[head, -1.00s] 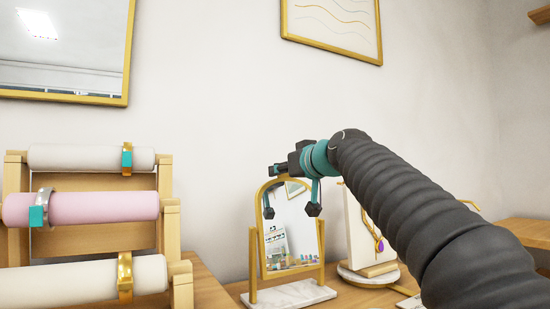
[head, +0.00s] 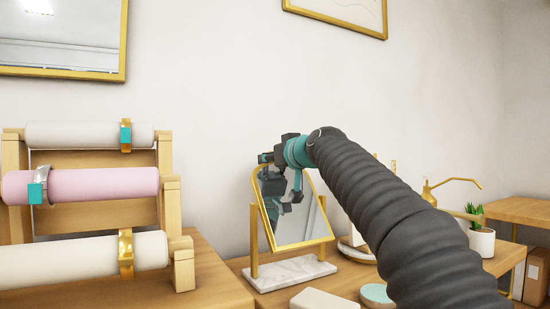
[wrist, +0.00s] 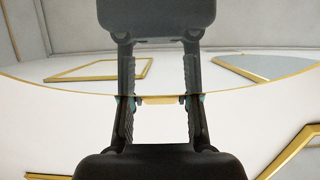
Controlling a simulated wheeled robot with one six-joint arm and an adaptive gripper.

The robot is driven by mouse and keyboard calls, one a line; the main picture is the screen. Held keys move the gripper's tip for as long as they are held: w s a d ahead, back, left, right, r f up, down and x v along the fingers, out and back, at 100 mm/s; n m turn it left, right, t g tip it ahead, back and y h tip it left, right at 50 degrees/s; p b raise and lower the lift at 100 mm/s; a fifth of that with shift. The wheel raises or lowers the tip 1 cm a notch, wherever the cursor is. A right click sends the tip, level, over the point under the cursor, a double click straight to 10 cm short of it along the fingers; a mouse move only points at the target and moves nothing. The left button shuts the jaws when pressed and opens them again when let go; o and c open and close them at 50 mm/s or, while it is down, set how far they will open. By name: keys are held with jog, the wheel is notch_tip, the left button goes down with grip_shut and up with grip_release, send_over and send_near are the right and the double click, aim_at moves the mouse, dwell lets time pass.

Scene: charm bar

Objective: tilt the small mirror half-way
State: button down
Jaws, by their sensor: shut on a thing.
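In the wrist view my fingers (wrist: 160,99) are shut on a small gold tab at the mirror's rim (wrist: 225,95).
A stand with white and pink rolls (head: 80,185) carrying bracelets is on the left. A white block (head: 325,299) and a round teal-topped dish (head: 376,294) lie in front of the mirror. A potted plant (head: 480,238) stands at the right, past my arm.

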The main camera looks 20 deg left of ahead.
jog(key=shift+w+a+f, duration=0.2)
jog(key=shift+f, duration=0.5)
dwell(0.6)
jog(key=c, duration=0.8)
grip_release()
jog(key=shift+a, duration=0.1)
jog(key=shift+w, duration=0.1)
jog(key=shift+r, duration=0.1)
